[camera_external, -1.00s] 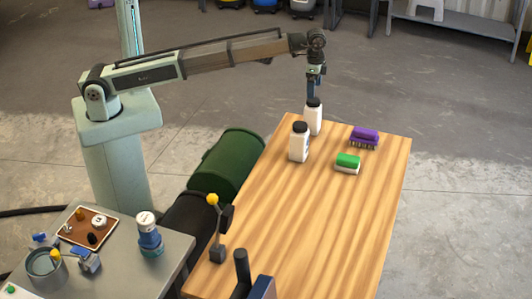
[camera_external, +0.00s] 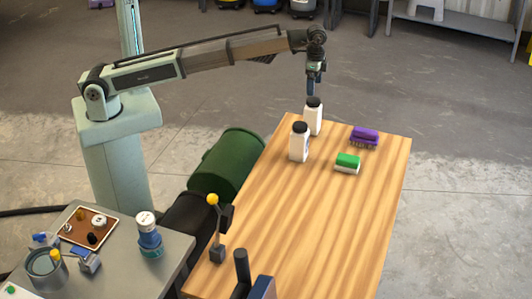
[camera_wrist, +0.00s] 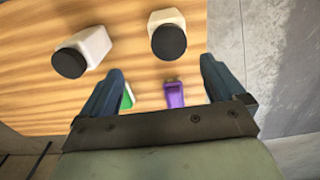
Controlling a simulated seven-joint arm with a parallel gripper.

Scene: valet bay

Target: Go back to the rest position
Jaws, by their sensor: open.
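My gripper (camera_external: 314,88) is just above and behind the farther white bottle with a black cap (camera_external: 313,117), near the far end of the wooden table (camera_external: 300,225). In the wrist view my gripper (camera_wrist: 160,75) shows its two blue fingers spread wide with nothing between them. Both white bottles stand upright, the nearer one (camera_external: 299,146) just in front of the other. In the wrist view the bottles (camera_wrist: 95,42) and (camera_wrist: 167,20) lie beyond the fingertips. Whether a finger touches the farther cap is hard to tell.
A purple brush (camera_external: 364,138) and a green-and-white brush (camera_external: 347,163) lie to the right on the table. A lever with a yellow knob (camera_external: 213,215) stands at the left edge. A green drum (camera_external: 228,163) is beside the table. The table's middle is clear.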

